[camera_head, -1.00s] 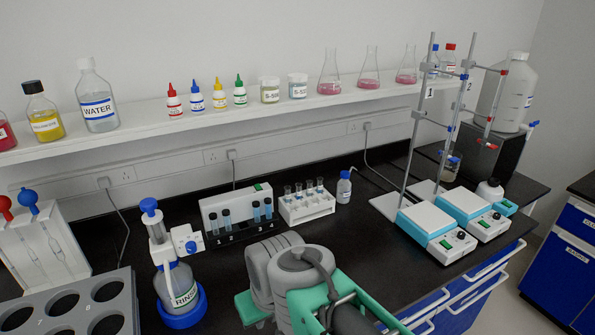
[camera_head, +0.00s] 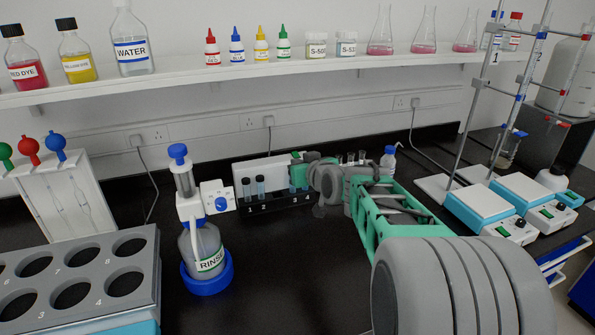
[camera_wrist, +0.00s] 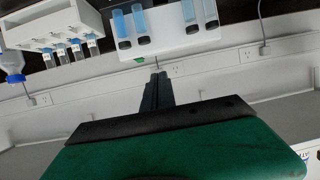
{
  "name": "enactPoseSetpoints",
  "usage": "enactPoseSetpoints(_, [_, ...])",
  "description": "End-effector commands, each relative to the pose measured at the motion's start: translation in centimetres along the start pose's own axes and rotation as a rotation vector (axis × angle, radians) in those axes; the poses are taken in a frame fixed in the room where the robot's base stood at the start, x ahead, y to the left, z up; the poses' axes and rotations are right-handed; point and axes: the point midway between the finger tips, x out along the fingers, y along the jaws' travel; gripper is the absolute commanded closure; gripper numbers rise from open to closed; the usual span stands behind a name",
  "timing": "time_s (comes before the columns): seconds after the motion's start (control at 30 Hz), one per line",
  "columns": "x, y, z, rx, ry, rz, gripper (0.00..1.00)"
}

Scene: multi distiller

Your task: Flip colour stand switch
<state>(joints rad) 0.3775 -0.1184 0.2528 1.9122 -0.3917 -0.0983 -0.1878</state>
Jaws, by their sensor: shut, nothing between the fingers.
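The colour stand (camera_head: 258,172) is a white upright panel on a black base that holds numbered tubes with bluish liquid, at the back of the black bench.
A rinse bottle (camera_head: 204,246) in a blue ring stands left of the stand. A white tube rack (camera_wrist: 50,25) stands beside it, largely behind my arm in the head view. A shelf (camera_head: 190,79) with bottles runs above. Stirrer plates (camera_head: 487,213) stand right.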

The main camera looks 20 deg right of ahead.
Motion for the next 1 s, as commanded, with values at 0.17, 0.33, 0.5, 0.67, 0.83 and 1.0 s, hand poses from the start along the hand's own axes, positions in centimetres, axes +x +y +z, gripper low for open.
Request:
enactPoseSetpoints(0.17, [2.8, 4.9, -1.8, 0.011, 0.208, 0.039, 1.0])
enactPoseSetpoints(0.33, [2.7, 5.0, -2.4, 0.01, 0.221, 0.04, 1.0])
enactPoseSetpoints(0.5, [2.9, 4.9, -2.5, 0.011, 0.219, 0.039, 1.0])
enactPoseSetpoints(0.67, [4.6, 5.0, -2.9, 0.011, 0.217, 0.039, 1.0])
enactPoseSetpoints(0.83, [8.2, 5.0, -3.7, 0.01, 0.216, 0.037, 1.0])
enactPoseSetpoints(1.0, [11.8, 5.2, -4.5, 0.011, 0.216, 0.038, 1.0])
